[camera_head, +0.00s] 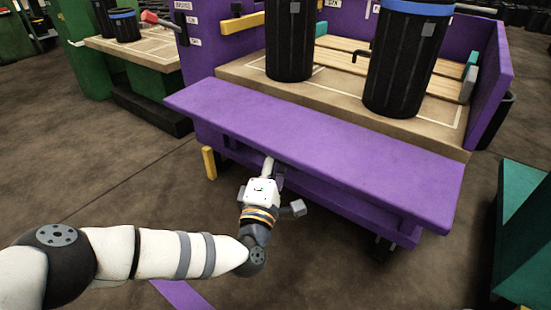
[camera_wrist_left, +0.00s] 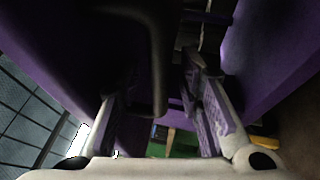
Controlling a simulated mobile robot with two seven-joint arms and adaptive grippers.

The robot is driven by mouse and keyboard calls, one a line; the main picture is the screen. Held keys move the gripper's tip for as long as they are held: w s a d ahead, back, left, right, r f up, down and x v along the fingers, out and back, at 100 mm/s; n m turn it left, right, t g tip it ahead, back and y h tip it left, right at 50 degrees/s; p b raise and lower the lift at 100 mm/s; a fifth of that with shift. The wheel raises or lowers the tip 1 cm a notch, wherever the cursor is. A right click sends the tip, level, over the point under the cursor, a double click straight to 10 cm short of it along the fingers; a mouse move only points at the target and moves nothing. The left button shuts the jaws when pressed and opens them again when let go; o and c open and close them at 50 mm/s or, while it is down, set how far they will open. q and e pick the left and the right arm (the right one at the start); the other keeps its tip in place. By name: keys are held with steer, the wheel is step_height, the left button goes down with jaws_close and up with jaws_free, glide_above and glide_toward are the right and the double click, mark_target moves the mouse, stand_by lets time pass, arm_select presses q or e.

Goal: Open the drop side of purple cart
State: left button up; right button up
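The purple cart (camera_head: 228,55) stands ahead, with a wide purple side panel (camera_head: 320,140) along its front. The panel lies folded outward, nearly flat, below the front edge of the wooden deck (camera_head: 340,100). My left gripper (camera_head: 270,168) is at the panel's front edge, left of its middle, with its fingertips hidden under the panel. In the left wrist view the two fingers (camera_wrist_left: 155,100) stand apart, with purple surfaces on both sides and a dark bar-like shape (camera_wrist_left: 158,60) beyond them. I cannot tell whether they touch anything. My right gripper is not in view.
Two black ribbed bins (camera_head: 289,45) and (camera_head: 405,65) stand on the deck. A yellow post (camera_head: 209,162) is left of my gripper. A green cart (camera_head: 85,70) stands at the left and a teal panel (camera_head: 525,245) at the right. The front floor is clear.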

arm_select(q)
jaws_close()
